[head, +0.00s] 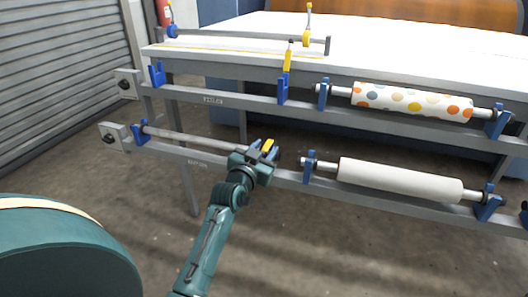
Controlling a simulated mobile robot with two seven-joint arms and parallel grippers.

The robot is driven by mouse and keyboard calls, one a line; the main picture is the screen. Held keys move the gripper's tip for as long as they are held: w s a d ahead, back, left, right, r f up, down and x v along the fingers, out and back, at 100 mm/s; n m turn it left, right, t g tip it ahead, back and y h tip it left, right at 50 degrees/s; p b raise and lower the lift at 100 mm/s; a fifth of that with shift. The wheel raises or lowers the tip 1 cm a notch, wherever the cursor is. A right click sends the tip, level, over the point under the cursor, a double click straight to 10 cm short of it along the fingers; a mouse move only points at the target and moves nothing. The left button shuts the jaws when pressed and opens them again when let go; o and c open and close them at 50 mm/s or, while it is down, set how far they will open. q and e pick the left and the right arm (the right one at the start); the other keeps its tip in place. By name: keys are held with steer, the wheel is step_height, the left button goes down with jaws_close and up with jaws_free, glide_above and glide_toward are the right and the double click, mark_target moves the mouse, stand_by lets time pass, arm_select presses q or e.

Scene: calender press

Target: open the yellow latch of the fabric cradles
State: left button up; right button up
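My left gripper (264,150) is at the right end of the bare lower bar (185,139). A yellow latch piece (267,145) shows at its fingertips; whether the fingers touch it or are closed on it is unclear. The gripper hides most of the cradle there. On the upper rail, a blue cradle (283,90) has a yellow latch (288,60) standing upright. On the table top, another yellow latch (306,39) stands upright at the right of a grey bar (250,37). My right gripper is out of view.
A dotted fabric roll (412,102) lies in blue cradles on the upper rail, and a white roll (400,180) on the lower one. The white table (400,50) stands behind. A roller shutter (55,65) is at the left. The floor in front is clear.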

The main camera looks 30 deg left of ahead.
arm_select(q)
jaws_close()
stand_by(0.4)
